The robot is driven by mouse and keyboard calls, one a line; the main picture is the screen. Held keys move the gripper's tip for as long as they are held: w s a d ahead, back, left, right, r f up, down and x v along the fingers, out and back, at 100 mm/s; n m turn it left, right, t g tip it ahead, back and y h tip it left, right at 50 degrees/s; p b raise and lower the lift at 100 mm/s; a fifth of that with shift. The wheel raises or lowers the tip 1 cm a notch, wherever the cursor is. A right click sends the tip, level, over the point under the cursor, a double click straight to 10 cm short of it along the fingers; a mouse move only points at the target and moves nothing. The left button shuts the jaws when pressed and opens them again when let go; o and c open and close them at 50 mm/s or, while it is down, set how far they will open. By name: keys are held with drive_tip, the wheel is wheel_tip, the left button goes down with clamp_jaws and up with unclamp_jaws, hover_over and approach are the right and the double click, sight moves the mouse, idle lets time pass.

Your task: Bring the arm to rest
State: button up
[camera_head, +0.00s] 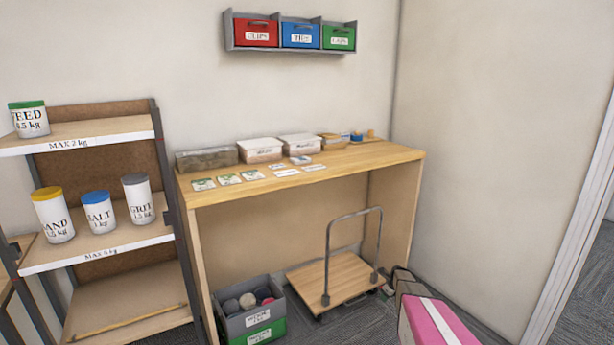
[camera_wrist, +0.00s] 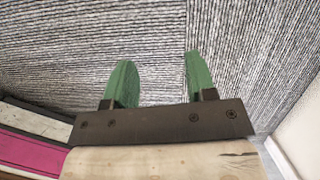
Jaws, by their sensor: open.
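My gripper (camera_wrist: 158,68) shows in the wrist view. Its two green fingers stand well apart and the gap between them is empty. Bare grey striped carpet (camera_wrist: 60,40) lies beyond the fingertips, and nothing touches them. I cannot make out the gripper clearly in the head view.
A wooden table (camera_head: 310,180) with boxes and cards stands against the wall. A flat trolley (camera_head: 335,280) with a metal handle and a grey-green crate (camera_head: 272,318) are below it. A shelf rack (camera_head: 95,132) with tubs stands left. Wall bins (camera_head: 290,48) hang above.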

drive_tip(key=s+a+r+n+g, duration=0.1)
drive_tip(key=s+a+r+n, duration=0.6)
drive_tip(key=s+r+n, duration=0.2)
drive_tip(key=s+a+r+n+g+h, duration=0.1)
drive_tip(key=s+a+r+n, duration=0.6)
drive_tip(key=s+r+n, duration=0.3)
drive_tip(key=s+a+r+n, duration=0.7)
drive_tip(key=s+r, duration=0.7)
drive_tip(key=s, duration=0.4)
drive_tip(key=n, duration=0.2)
drive_tip(key=shift+a+r+n+g+h, duration=0.2)
drive_tip(key=shift+a+n+g+h, duration=0.1)
drive_tip(key=shift+a+g, duration=0.1)
drive_tip(key=shift+c, duration=0.3)
